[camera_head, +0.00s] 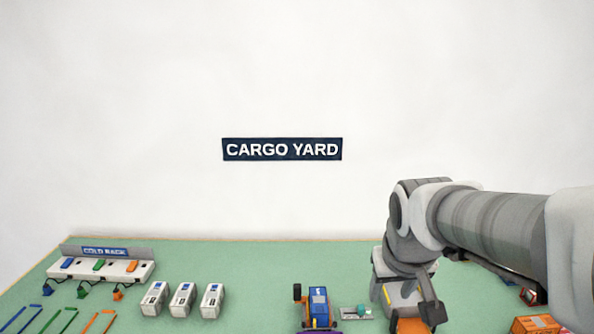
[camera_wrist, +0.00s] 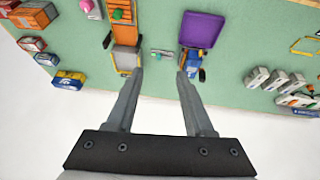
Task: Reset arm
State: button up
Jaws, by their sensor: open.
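My gripper (camera_wrist: 161,78) shows in the wrist view with its two long grey fingers apart and nothing between them. It hangs over the green table (camera_wrist: 165,25), with an orange and yellow vehicle (camera_wrist: 125,55) by the left fingertip and a blue vehicle with a purple bed (camera_wrist: 200,32) by the right fingertip. I cannot tell whether the fingers touch either one. In the head view my arm reaches in from the right and bends down over the table.
The cold rack (camera_head: 100,262) with coloured plugs stands at the back left. Three white units (camera_head: 183,299) stand right of it. Blue, green and orange frames (camera_head: 60,320) lie in front. Several small containers (camera_wrist: 32,42) stand at the wrist view's left. A Cargo Yard sign (camera_head: 282,149) hangs behind.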

jog(key=s+a+y, duration=0.1)
jog(key=s, duration=1.2)
jog(key=shift+a+r+t, duration=0.3)
jog(key=shift+a+r, duration=0.05)
jog(key=shift+r, duration=0.05)
jog(key=shift+a, duration=0.1)
dwell(1.6)
